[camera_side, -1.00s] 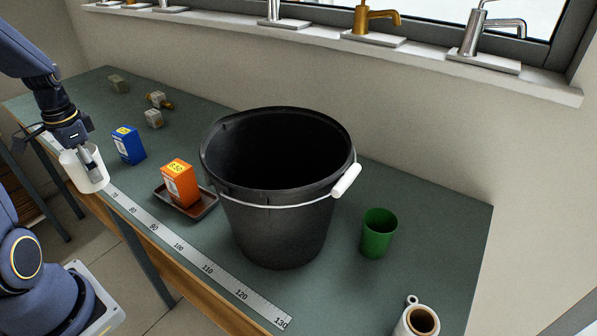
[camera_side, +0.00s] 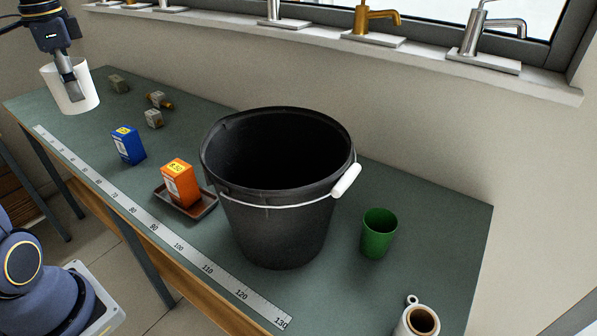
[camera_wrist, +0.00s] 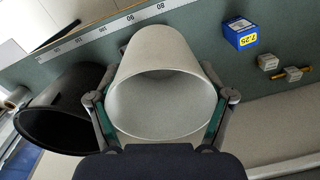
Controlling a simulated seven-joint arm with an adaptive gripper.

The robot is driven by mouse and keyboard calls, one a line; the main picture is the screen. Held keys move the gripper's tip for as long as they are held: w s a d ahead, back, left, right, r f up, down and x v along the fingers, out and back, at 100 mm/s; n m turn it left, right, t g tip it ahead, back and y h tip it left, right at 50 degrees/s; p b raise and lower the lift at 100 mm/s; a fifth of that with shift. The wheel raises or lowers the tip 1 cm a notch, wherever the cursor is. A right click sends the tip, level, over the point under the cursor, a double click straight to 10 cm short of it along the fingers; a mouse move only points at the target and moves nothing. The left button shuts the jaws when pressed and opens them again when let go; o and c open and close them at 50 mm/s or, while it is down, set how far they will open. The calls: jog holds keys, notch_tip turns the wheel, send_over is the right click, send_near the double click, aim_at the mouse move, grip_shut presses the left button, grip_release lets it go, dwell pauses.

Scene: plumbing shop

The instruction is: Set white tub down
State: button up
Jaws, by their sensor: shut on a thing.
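The white tub (camera_side: 78,94) is in my gripper (camera_side: 66,76) at the upper left of the side view, near the bench's far-left end. It looks held above the bench top, roughly upright with a slight tilt. In the wrist view the tub (camera_wrist: 160,50) fills the middle with its open mouth toward the camera and looks empty. My gripper's fingers (camera_wrist: 161,116) are shut on it, one at each side of its rim. The tub's underside is hidden.
A green bench (camera_side: 330,290) carries a blue box (camera_side: 128,146), an orange box (camera_side: 180,184) in a dark tray (camera_side: 208,206), a large black bucket (camera_side: 275,225), a green cup (camera_side: 378,234) and small fittings (camera_side: 155,118). A ruler strip (camera_side: 190,255) runs along the front edge.

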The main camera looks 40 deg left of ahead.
jog(key=w+d+m, duration=0.8)
jog(key=w+d, duration=0.2)
jog(key=d, duration=0.3)
jog(key=w+d+m, duration=0.9)
jog(key=w+d, duration=0.1)
jog(key=d, duration=0.3)
jog(key=s+d+m, duration=0.3)
jog(key=d+m, duration=0.3)
jog(key=d, duration=0.9)
jog(key=s+d+m+h, duration=0.1)
jog(key=s+d+m, duration=0.2)
jog(key=d+m, duration=0.4)
jog(key=d, duration=0.9)
jog(key=shift+s+d+f+m, duration=0.15)
jog(key=shift+d+f+m, duration=0.15)
notch_tip(320, 180, down, 31)
jog(key=shift+r, duration=0.2)
jog(key=o, duration=0.9)
jog(key=shift+f, duration=0.1)
